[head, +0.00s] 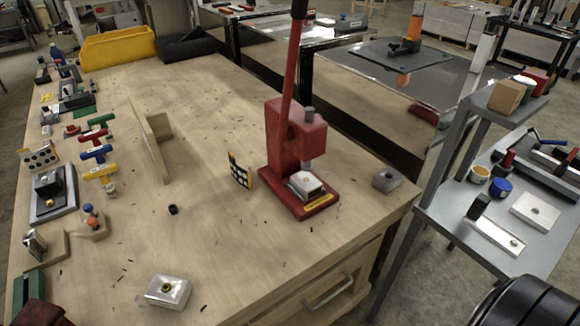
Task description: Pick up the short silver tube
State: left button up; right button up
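I cannot make out a clearly silver short tube. A small, dark, short cylinder (172,209) stands alone on the wooden workbench (215,130), left of the red press; whether it is a tube is too small to tell. A silver block with a brass-coloured hole (168,291) lies near the bench's front edge. Another silver block (305,184) sits under the ram of the red press (290,150).
A grey metal block (388,180) lies near the bench's right edge. A wooden upright board (150,140) and a small checkered plate (239,172) stand on the bench. Tools line its left side. A grey shelf cart (450,205) stands at right. The bench's middle is mostly clear.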

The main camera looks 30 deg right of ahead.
aim_at(308, 190)
jog(key=z, duration=1.3)
